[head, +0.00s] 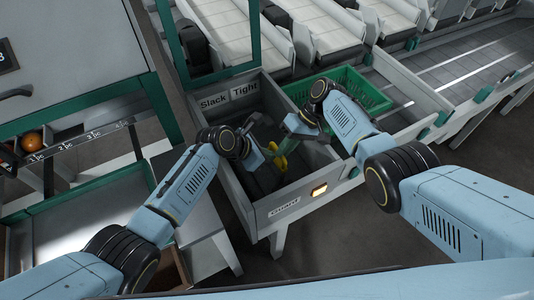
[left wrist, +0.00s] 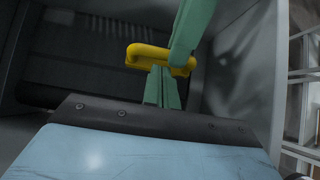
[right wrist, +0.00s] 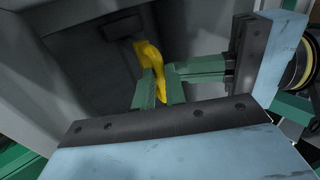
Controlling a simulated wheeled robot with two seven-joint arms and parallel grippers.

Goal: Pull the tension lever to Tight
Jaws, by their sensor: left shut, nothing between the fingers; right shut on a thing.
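The yellow tension lever handle (head: 281,162) is inside a grey open box (head: 233,185), below the "Slack" (head: 214,102) and "Tight" (head: 244,92) labels on its back wall. My right gripper (right wrist: 160,92) is shut on the yellow handle (right wrist: 150,60). My left gripper (left wrist: 163,88) is shut and empty, its fingertips close to the handle (left wrist: 158,56); I cannot tell if they touch it. Both grippers reach down into the box in the head view. The arms hide part of the lever, and its exact position between the labels cannot be told.
The box's front wall carries a "Guard" label (head: 284,207) and a lit amber button (head: 319,190). A green crate (head: 350,88) stands behind, next to the box. Grey conveyor lanes (head: 455,65) run at the back right. A green-edged tray (head: 85,220) lies at left.

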